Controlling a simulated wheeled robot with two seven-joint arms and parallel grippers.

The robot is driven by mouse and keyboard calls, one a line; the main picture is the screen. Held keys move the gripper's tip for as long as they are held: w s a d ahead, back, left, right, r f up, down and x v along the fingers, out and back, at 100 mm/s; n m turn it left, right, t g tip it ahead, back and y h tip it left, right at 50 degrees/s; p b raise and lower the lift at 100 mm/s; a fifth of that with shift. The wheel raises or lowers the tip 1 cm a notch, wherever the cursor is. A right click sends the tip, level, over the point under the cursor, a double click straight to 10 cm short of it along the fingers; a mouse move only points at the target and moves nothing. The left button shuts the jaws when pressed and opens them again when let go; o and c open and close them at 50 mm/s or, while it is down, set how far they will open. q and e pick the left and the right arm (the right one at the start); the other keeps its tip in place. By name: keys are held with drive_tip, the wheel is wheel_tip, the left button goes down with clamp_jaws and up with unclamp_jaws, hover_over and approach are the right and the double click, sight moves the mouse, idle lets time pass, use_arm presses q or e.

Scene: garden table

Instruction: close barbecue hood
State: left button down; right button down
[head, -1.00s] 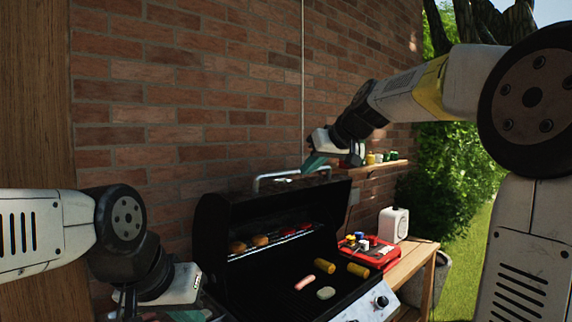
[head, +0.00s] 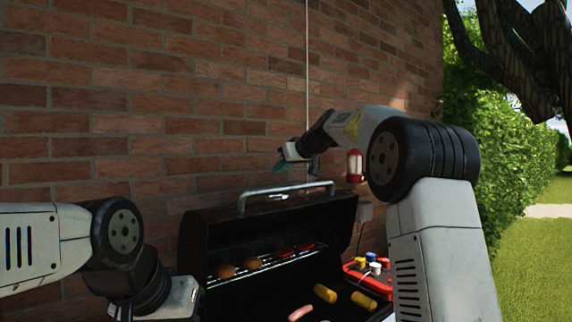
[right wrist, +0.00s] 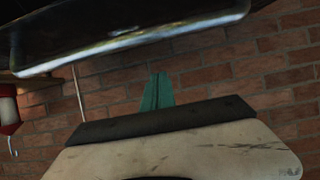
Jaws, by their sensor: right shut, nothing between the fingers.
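The barbecue hood (head: 215,235) is black and stands open, with a metal bar handle (head: 285,188) along its top edge. My right gripper (head: 282,164) is above the hood, a little behind and above the handle, apart from it. Its green fingers are shut and empty. In the right wrist view the fingers (right wrist: 157,92) point at the brick wall, and the shiny handle (right wrist: 130,45) crosses the upper part. My left gripper is low at the left, beside the barbecue; its wrist shows, but its fingers are cut off by the lower edge.
Sausages and corn (head: 325,293) lie on the grill, with patties (head: 225,271) on the upper rack. A red tray (head: 372,284) with bottles is on the side table. The brick wall (head: 120,120) is close behind.

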drive_tip(key=x, duration=0.3)
drive_tip(key=shift+f, duration=0.35)
drive_tip(key=shift+s+d+f, duration=0.4)
drive_tip(key=shift+s+f, duration=0.1)
drive_tip(key=shift+s, duration=0.1)
drive_tip(key=shift+s+d+f, duration=0.3)
drive_tip(key=shift+s+f, duration=0.1)
drive_tip(key=shift+f, duration=0.25)
